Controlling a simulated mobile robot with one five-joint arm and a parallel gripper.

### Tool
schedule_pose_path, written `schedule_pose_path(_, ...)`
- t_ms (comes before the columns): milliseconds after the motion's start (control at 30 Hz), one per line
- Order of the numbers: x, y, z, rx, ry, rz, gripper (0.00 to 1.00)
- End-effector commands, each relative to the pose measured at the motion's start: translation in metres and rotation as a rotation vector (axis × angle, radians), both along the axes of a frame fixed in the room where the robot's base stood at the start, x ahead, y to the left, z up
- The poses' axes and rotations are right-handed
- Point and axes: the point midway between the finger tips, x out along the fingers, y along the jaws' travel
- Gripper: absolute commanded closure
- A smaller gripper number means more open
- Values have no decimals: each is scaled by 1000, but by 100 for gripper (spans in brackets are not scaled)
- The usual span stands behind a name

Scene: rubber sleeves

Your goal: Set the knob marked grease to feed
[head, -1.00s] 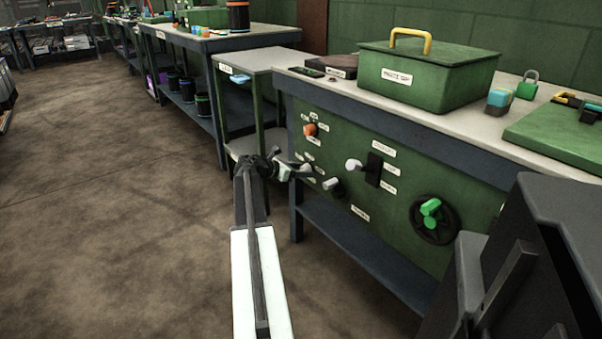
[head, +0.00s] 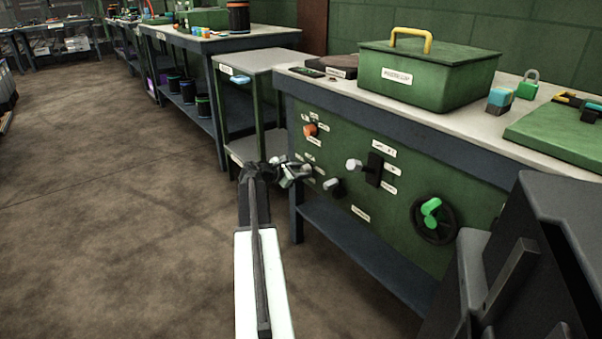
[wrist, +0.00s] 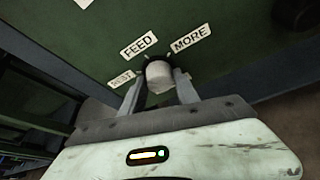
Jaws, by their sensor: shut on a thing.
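A pale grey knob (wrist: 159,76) with a dark base sits on the green panel (wrist: 110,70) in the wrist view. Labels around it read REST (wrist: 121,79), FEED (wrist: 138,44) and MORE (wrist: 190,38). My gripper (wrist: 160,90) is shut on this knob, one finger on each side. I cannot tell which label the knob points to. In the head view my gripper (head: 303,172) is at the left part of the panel front and largely hides the knob. No label reading grease is legible.
An orange knob (head: 310,130) is above my gripper. A grey lever (head: 332,185) is close on its right. Further right are a switch with a black plate (head: 374,169) and a handwheel (head: 434,219). Open floor (head: 120,200) lies to the left.

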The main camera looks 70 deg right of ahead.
Motion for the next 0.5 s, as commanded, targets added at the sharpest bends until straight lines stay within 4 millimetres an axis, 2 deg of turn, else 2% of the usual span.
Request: schedule_pose_path(500,-1,2,-5,-247,-388,4,100)
